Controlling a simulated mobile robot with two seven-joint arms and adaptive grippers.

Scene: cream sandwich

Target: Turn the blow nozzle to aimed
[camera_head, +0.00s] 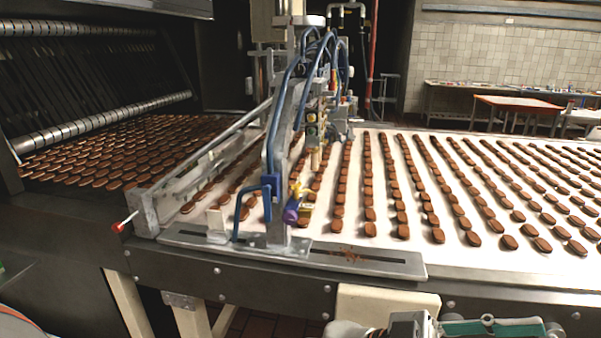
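The blow nozzle looks to be the small purple-blue cylinder (291,211) with yellow fittings, low on the upright metal bracket (277,190) at the conveyor's near edge. It sits tilted just above the belt, beside a row of biscuits. Its exact pointing direction is too small to tell. A gripper, apparently my right one (555,329), shows at the bottom edge, right of the middle, with green links. It is well below and right of the nozzle and apart from it. Its fingertips are cut off or unclear. My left gripper does not clearly show.
Rows of brown biscuits (438,235) cover the white belt (480,262). A red-tipped lever (119,226) sticks out at the left. Blue hoses (272,150) hang around the bracket. The slotted metal rail (370,262) runs along the near edge. A red-topped table (520,103) stands far back.

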